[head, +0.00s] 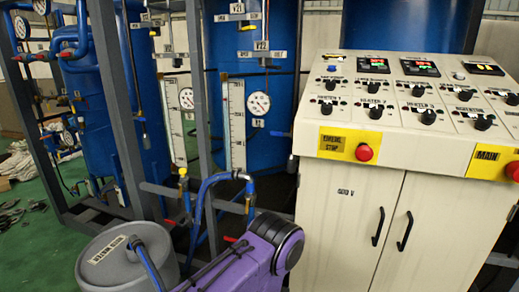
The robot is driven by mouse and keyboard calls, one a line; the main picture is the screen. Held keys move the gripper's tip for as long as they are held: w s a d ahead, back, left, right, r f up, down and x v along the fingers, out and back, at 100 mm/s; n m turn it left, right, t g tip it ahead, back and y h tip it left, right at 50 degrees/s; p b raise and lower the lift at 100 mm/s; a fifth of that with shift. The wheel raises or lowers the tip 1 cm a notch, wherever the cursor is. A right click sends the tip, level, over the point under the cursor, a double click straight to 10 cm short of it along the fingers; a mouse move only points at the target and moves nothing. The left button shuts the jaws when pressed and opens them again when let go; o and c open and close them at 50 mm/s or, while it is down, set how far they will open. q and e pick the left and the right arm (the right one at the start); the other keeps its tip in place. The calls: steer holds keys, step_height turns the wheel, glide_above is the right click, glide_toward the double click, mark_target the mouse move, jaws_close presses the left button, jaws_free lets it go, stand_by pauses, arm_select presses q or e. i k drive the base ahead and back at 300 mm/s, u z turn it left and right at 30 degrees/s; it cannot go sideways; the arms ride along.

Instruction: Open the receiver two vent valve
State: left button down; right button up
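A blue tank (222,50) stands in the middle behind a grey frame, and another blue tank (110,120) stands to its left. Small tags on the vertical pipes read like V21 (237,8) and V22 (262,45), with small valve parts by them. I cannot tell which one is the receiver two vent valve, or whether it is open. A purple arm link of mine (245,262) with a black round joint is at the bottom centre. Neither of my grippers is in view.
A cream control cabinet (335,220) with knobs and a red emergency stop button (364,152) fills the right. White level gauges (238,125) and a dial gauge (258,103) front the tanks. A grey drum (118,262) stands at lower left. Green floor (30,240) shows at far left.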

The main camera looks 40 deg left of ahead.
mark_target(277, 134)
steer(key=u, duration=0.85)
steer(key=i, duration=0.2)
steer(key=u, duration=0.05)
